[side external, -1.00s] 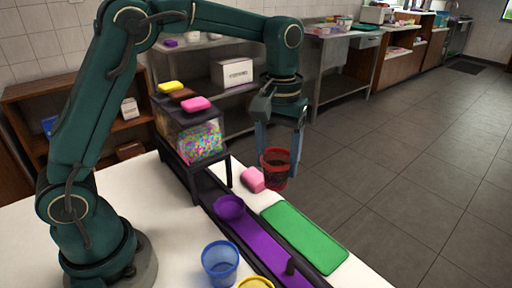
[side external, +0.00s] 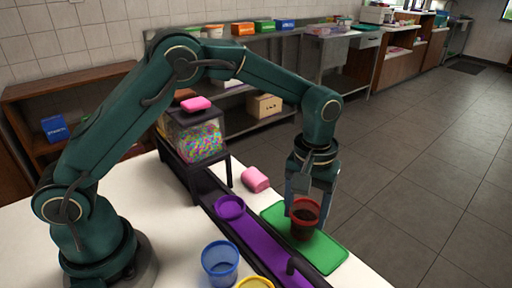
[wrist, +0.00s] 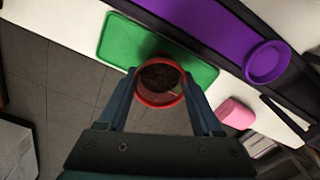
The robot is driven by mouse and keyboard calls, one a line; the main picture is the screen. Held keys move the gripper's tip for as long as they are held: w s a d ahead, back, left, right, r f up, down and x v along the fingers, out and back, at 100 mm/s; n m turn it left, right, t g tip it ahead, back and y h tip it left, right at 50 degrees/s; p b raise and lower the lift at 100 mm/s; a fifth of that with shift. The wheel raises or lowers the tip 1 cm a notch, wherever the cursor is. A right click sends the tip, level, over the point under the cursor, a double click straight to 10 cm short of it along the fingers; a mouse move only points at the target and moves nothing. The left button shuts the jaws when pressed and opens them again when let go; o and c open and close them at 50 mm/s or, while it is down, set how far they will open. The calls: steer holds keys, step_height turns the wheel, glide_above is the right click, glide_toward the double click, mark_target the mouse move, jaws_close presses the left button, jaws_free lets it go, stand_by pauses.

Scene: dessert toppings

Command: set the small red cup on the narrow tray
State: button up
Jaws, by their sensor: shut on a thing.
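The small red cup (side external: 305,213) is upright with dark stuff inside. It also shows in the wrist view (wrist: 142,98), seen from above. My gripper (side external: 307,210) is shut on the cup, one finger on each side; both fingers also show in the wrist view (wrist: 160,84). The narrow green tray (side external: 325,254) lies flat on the white table, and the cup is over it in the side view. In the wrist view the green tray (wrist: 118,40) is partly hidden behind the cup and fingers. I cannot tell whether the cup's base touches the tray.
A black-edged purple track (side external: 250,239) runs beside the tray, with a purple bowl (side external: 229,208) on it. A pink block (side external: 255,179) lies behind the tray. A blue cup (side external: 220,264) and a yellow cup (side external: 255,283) stand in front. A clear box of colourful bits (side external: 197,140) stands behind.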

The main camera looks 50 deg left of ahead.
steer(key=shift+f, duration=0.1)
steer(key=o, duration=1.5)
steer(key=s+a+r+m+t, duration=0.1)
steer(key=s+a+r, duration=0.1)
steer(key=r, duration=0.6)
steer(key=s+a+r, duration=0.1)
steer(key=r, duration=0.7)
steer(key=s+a+f+m+t, duration=0.1)
steer(key=s+a, duration=0.1)
steer(key=s, duration=0.2)
steer(key=s+a+f+m+t, duration=0.1)
steer(key=s+a+t, duration=0.1)
steer(key=s, duration=0.3)
steer(key=s+a+f+m+t, duration=0.1)
steer(key=s+a+f, duration=0.1)
steer(key=s, duration=0.3)
steer(key=shift+a+m+t, duration=0.25)
steer(key=shift+m+t, duration=0.05)
